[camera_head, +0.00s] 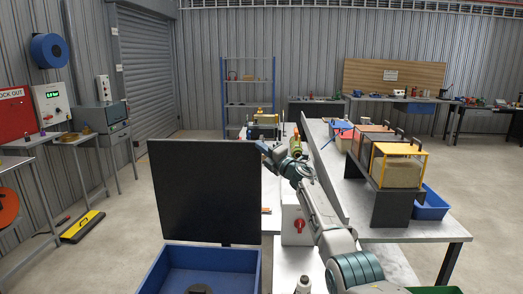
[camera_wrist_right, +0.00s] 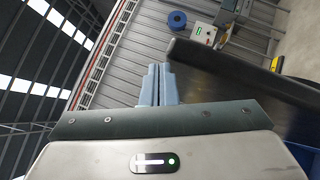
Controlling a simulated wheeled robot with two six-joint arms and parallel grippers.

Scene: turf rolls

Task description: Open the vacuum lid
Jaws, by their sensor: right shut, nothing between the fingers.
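A large flat black panel (camera_head: 205,190) stands upright behind a blue bin in the head view. I cannot tell for sure whether this panel is the vacuum lid. It also seems to show as a dark slab (camera_wrist_right: 245,75) at the right of the right wrist view. My right gripper (camera_head: 264,147) is at the panel's upper right corner in the head view. Its two fingers (camera_wrist_right: 159,84) are together and hold nothing. I cannot tell whether they touch the panel. My left gripper is out of view.
The blue bin (camera_head: 200,270) is at the front. A white box with a red knob (camera_head: 299,226) stands right of the panel. A bench (camera_head: 400,232) at the right carries yellow-framed covers (camera_head: 400,152). Concrete floor is open at the left and far right.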

